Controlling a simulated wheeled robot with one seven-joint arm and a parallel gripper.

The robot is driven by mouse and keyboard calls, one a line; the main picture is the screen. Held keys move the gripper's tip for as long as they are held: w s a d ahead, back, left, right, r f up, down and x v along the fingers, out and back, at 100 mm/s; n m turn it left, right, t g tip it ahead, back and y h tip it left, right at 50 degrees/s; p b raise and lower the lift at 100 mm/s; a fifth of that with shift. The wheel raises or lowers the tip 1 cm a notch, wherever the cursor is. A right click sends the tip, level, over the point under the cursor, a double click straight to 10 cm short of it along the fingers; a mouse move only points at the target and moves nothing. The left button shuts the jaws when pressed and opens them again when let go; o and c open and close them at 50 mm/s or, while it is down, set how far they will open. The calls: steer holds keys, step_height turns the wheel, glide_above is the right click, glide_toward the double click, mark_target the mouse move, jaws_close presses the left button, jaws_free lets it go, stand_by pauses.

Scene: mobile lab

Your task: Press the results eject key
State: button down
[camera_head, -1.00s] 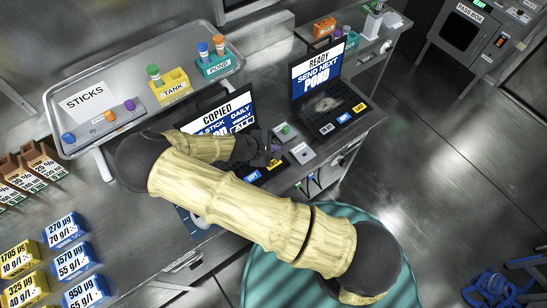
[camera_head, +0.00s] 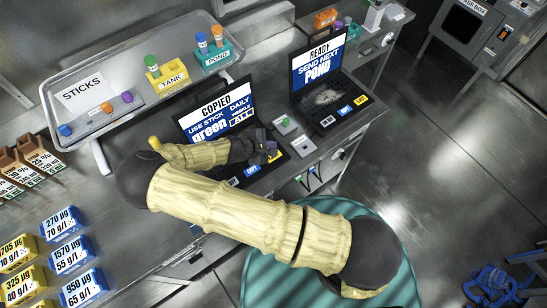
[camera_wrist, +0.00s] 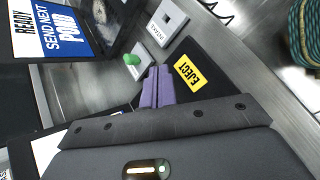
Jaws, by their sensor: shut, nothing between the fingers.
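A yellow EJECT key (camera_wrist: 190,72) lies close to the right of my gripper's purple fingertips (camera_wrist: 157,88) in the wrist view. In the head view the yellow key (camera_head: 272,156) is partly covered beside my gripper (camera_head: 266,143), at the right of the left laptop's keyboard. My gripper is shut and empty over that keyboard; I cannot tell whether it touches anything. The left laptop's screen (camera_head: 215,110) reads COPIED, USE STICK green, with DAILY and WEEKLY. The right laptop (camera_head: 318,62) reads READY, SEND NEXT POND, and has its own yellow key (camera_head: 361,99).
A small plate with a green stick (camera_wrist: 131,59) stands by the fingers; a plate with a dark slot (camera_head: 302,146) is beside it. A blue COPY key (camera_head: 252,170) is left of the yellow key. A tray (camera_head: 75,141) with sticks and racks stands behind the left laptop.

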mark_target(271, 158)
steer(key=shift+f+b, duration=1.45)
steer(key=shift+f, duration=1)
steer(key=shift+f+b, duration=0.3)
steer(key=shift+f, duration=0.1)
steer(key=shift+f+b, duration=0.3)
steer(key=shift+f, duration=0.1)
stand_by(0.7)
steer(key=shift+r, duration=0.15)
steer(key=shift+r+p, duration=0.6)
steer(key=shift+r, duration=0.15)
steer(key=shift+r+p, duration=1.8)
steer(key=shift+r, duration=0.7)
